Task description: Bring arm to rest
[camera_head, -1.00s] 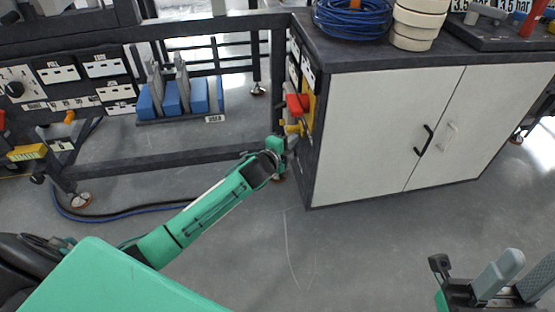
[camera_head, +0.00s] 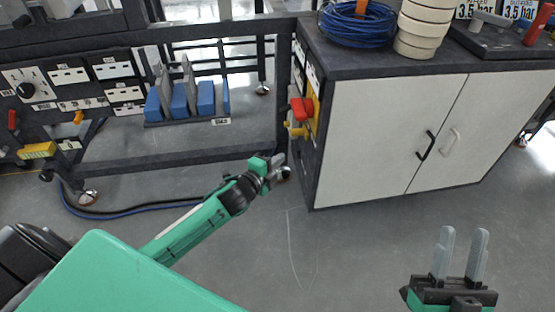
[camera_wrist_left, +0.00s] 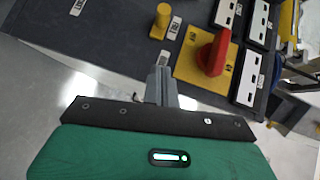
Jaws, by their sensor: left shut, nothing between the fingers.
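My left gripper (camera_head: 276,168) is at the end of the green arm, near the left front corner of the cabinet. Its grey fingers are together and empty in the left wrist view (camera_wrist_left: 161,86). There they lie in front of the dark side panel, below a yellow knob (camera_wrist_left: 161,20) and left of a red rotary switch (camera_wrist_left: 214,52), apparently not holding either. My right gripper (camera_head: 461,238) is at the lower right, over the floor in front of the cabinet. Its two grey fingers point up with a gap between them and nothing in it.
The cabinet (camera_head: 385,135) has white doors and a dark top bearing a blue cable coil (camera_head: 357,28) and a stack of cream rings (camera_head: 418,30). A dark frame bench (camera_head: 170,160) stands at left, with a rack of blue-based blocks (camera_head: 190,120). The grey floor (camera_head: 350,255) in front is clear.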

